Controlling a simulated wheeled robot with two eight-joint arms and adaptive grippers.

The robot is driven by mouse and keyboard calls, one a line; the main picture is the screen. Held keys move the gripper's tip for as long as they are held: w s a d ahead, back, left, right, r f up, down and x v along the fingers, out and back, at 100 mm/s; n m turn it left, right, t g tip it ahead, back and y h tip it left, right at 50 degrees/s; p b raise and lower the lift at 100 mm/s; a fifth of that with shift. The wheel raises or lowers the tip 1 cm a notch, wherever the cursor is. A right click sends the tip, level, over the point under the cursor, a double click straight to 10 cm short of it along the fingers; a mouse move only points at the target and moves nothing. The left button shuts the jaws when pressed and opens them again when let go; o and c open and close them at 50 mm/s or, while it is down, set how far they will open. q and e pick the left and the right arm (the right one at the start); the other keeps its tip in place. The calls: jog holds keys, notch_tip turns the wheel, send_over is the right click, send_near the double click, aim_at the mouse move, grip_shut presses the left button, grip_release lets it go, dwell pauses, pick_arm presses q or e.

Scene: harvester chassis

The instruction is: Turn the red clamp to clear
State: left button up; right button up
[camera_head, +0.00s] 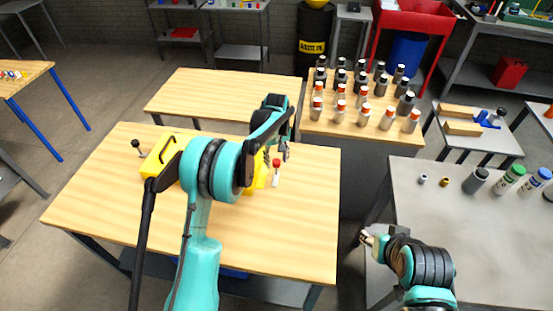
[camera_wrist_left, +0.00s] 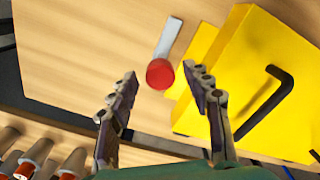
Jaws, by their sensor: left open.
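The red clamp has a round red knob (camera_head: 276,162) on a light grey bar (camera_head: 275,180) beside a yellow block on the wooden table. In the left wrist view the red knob (camera_wrist_left: 159,75) shows just ahead of the fingertips, roughly centred between them, with the grey bar (camera_wrist_left: 168,37) pointing away. No finger clearly touches it. My left gripper (camera_head: 279,153) is open and empty near the knob. It also shows in the left wrist view (camera_wrist_left: 161,88). My right gripper (camera_head: 367,236) is by the grey table's left edge; its jaw state is unclear.
The yellow block (camera_wrist_left: 228,62) with a bent black handle (camera_wrist_left: 266,100) is right beside the knob. My left arm hides much of it in the head view. Another yellow piece (camera_head: 160,155) and a black knob (camera_head: 136,143) lie left. Several bottles (camera_head: 364,113) stand behind right.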

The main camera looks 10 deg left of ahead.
pick_arm(q)
notch_tip(320, 180, up, 12)
dwell(0.4)
dwell(0.3)
